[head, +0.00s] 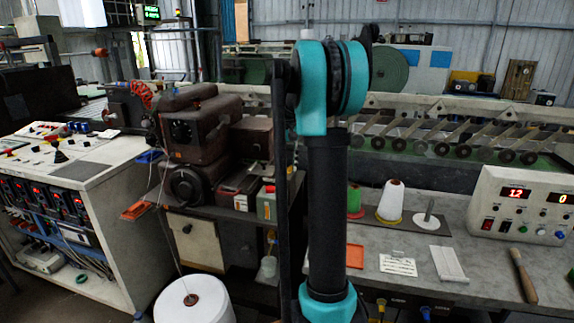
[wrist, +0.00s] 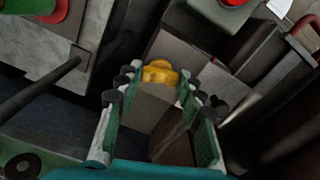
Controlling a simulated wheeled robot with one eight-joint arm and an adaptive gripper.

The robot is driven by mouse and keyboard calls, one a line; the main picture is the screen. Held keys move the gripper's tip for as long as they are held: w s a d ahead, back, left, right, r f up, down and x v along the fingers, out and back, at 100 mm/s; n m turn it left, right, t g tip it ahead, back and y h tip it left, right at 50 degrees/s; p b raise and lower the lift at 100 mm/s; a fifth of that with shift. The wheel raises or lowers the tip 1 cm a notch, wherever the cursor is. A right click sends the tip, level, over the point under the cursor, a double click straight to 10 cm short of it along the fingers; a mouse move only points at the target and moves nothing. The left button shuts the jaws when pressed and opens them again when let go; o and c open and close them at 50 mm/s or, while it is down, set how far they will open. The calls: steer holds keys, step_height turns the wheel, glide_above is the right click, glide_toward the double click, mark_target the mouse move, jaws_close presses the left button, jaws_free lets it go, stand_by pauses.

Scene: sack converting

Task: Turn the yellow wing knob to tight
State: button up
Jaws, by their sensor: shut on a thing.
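The yellow wing knob (wrist: 160,72) shows in the wrist view, between the far ends of my gripper's fingers. My gripper (wrist: 157,80) is shut on the knob, with one green-padded finger on each side of it. The fingers stand apart by about the knob's width. The knob's lower part and any tight marking cannot be made out. In the head view my teal and black arm fills the middle, and neither my gripper nor its hold on the knob can be seen there.
A grey bench (head: 460,270) on the right holds a white cone of yarn (head: 391,203) and a control box (head: 515,204) with red displays. A brown sewing machine head (head: 200,130) stands left of my arm. A large white spool (head: 194,302) stands in front of it.

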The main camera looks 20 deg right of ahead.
mark_target(287, 166)
steer(key=shift+m, duration=1.6)
steer(key=o, duration=1.2)
steer(key=shift+c, duration=0.2)
step_height(287, 166, up, 12)
